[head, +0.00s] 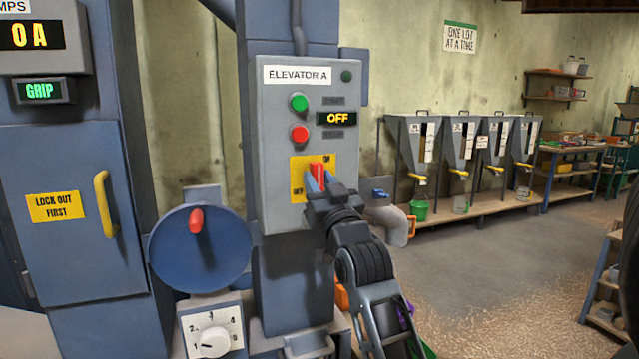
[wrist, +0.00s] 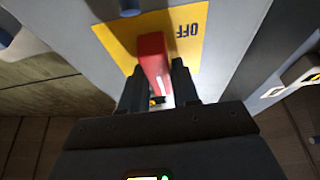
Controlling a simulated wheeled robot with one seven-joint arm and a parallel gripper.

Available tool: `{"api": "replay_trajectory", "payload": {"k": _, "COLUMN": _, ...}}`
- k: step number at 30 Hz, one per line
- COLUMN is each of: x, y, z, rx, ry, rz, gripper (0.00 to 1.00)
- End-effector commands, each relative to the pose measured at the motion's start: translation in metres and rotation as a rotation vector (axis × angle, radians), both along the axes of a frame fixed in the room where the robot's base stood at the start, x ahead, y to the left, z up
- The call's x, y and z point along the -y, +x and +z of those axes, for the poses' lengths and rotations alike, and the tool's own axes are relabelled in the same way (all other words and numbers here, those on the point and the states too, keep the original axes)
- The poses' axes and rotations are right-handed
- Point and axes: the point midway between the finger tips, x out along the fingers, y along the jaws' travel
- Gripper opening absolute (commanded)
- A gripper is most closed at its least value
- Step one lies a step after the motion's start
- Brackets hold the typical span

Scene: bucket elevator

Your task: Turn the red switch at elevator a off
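The red switch (head: 316,170) is a lever on a yellow plate (head: 298,165) low on the grey Elevator A panel (head: 272,132). In the head view it looks about upright, with OFF lettered at the plate's lower left and smaller lettering at its upper right. My gripper (head: 316,184) is at the switch, partly hiding the plate. In the wrist view the red switch (wrist: 153,58) lies between the two dark fingers of my gripper (wrist: 160,85), which close in on both its sides. The OFF lettering shows right of the switch there.
Above are a green button (head: 299,102), a red button (head: 299,134) and a display (head: 337,118) reading OFF. A blue disc (head: 200,248) with a red knob stands left. Open floor lies farther right.

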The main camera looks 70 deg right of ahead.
Motion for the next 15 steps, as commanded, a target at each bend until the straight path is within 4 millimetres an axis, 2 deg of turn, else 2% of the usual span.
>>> {"api": "replay_trajectory", "payload": {"k": 1, "x": -0.0001, "y": 0.0000, "z": 0.0000, "rx": 0.000, "ry": 0.000, "rz": 0.000, "gripper": 0.19}}
{"api": "replay_trajectory", "payload": {"k": 7, "x": -0.0002, "y": 0.0000, "z": 0.0001, "rx": 0.000, "ry": 0.000, "rz": 0.000, "gripper": 0.00}}
{"api": "replay_trajectory", "payload": {"k": 15, "x": -0.0001, "y": -0.0001, "z": 0.0006, "rx": -0.016, "ry": -0.012, "rz": 0.001, "gripper": 0.00}}
